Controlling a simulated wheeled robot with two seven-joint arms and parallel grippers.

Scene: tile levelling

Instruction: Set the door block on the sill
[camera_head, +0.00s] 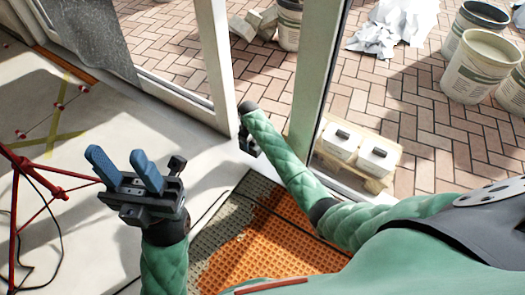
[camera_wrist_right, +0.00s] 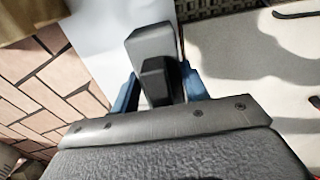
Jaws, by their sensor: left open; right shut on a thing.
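My right gripper (camera_wrist_right: 158,88) is shut on the door block (camera_wrist_right: 150,42), a grey block with a dark grip piece between two blue fingers. In the right wrist view the block is over or on the pale sill (camera_wrist_right: 95,40); I cannot tell whether it touches. In the head view my right gripper (camera_head: 249,146) is down by the doorway, partly hidden by its own wrist, and the block is not clear there. My left gripper (camera_head: 125,172) is open and empty, its blue fingers apart, above the pale floor.
The white door frame (camera_head: 219,65) and greenish door edge (camera_head: 312,85) stand close to my right arm. Outside, a pallet (camera_head: 372,184) holds white blocks with dark handles; buckets (camera_head: 480,65) stand beyond. An orange mat (camera_head: 270,240) lies inside. A red tripod (camera_head: 22,165) stands left.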

